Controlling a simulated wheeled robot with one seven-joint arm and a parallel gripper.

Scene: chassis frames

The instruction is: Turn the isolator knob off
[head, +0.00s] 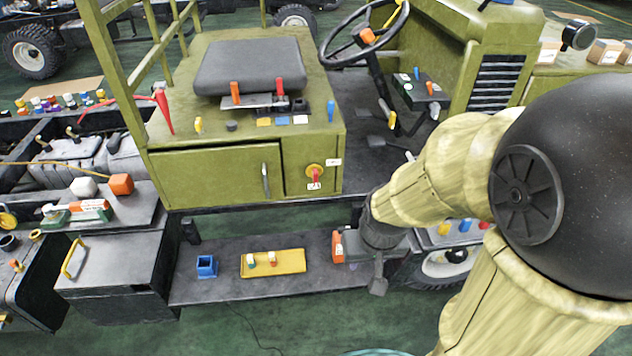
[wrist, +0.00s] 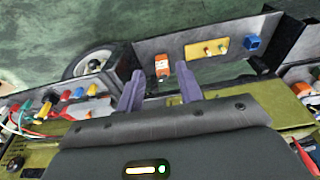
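The isolator knob (head: 315,174) is a red handle on a round yellow plate, on the green front panel below the seat in the head view. The red handle looks upright; a small white label sits under it. I cannot make the knob out in the wrist view. My gripper (wrist: 161,88) shows two grey-purple fingers spread apart with nothing held between them. In the head view my dark wrist is to the right of the knob and lower, apart from it; the fingers are hard to make out there.
A green door with a handle (head: 265,180) is left of the knob. Below, a grey step (head: 222,288) holds a blue holder (head: 206,267), a yellow tray (head: 273,270) and an orange-and-white item (head: 338,246), also in the wrist view (wrist: 162,67). A steering wheel (head: 345,55) stands above right.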

